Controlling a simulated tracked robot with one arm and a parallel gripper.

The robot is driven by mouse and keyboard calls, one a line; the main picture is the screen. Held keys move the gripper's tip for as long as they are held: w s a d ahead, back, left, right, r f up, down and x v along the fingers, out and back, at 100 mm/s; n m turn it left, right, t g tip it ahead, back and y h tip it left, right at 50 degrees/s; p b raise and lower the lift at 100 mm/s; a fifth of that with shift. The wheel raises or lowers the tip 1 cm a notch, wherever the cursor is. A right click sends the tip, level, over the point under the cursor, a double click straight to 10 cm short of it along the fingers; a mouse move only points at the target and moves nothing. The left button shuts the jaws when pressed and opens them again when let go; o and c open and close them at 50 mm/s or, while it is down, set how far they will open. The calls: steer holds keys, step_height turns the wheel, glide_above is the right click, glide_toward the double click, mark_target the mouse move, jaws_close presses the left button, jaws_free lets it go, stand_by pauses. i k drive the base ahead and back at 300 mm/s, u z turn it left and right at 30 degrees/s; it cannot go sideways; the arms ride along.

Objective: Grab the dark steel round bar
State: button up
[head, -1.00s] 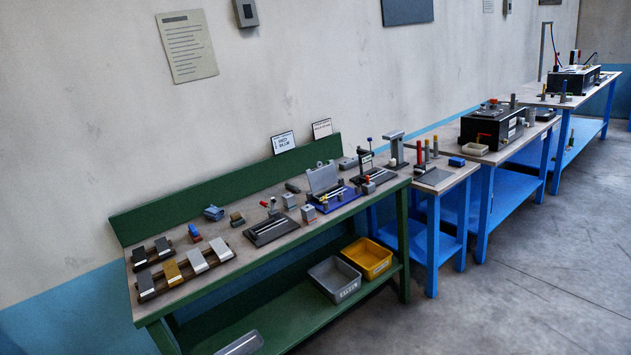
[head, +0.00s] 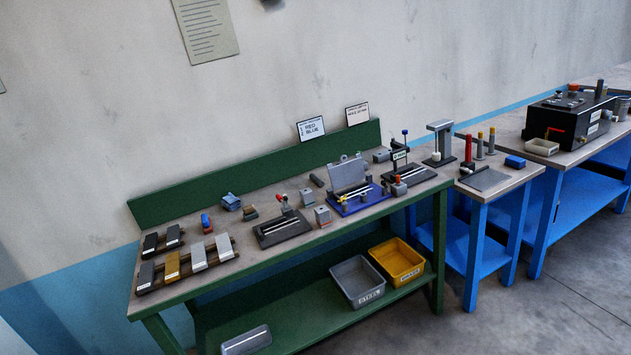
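A short dark grey, rounded piece (head: 317,180) lies near the back of the green workbench (head: 290,254), left of the blue tray with a raised grey lid (head: 347,174). It looks like the dark steel round bar, but it is too small to be certain. A grey block (head: 307,196) stands just in front of it. My gripper is not in view, so I cannot see whether it is open or shut.
Dark and coloured blocks (head: 172,266) sit on racks at the bench's left end. A black fixture (head: 283,229) stands mid-bench. Grey (head: 357,282) and yellow (head: 398,262) bins sit on the lower shelf. Blue tables stand to the right. Open floor (head: 560,310) lies at lower right.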

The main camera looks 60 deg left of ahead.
mark_target(313, 176)
steer(key=u, duration=1.5)
steer(key=i, duration=1.5)
steer(key=z, duration=0.4)
steer(key=i, duration=1.65)
steer(key=u, duration=0.5)
steer(key=i, duration=0.5)
steer(key=u, duration=0.35)
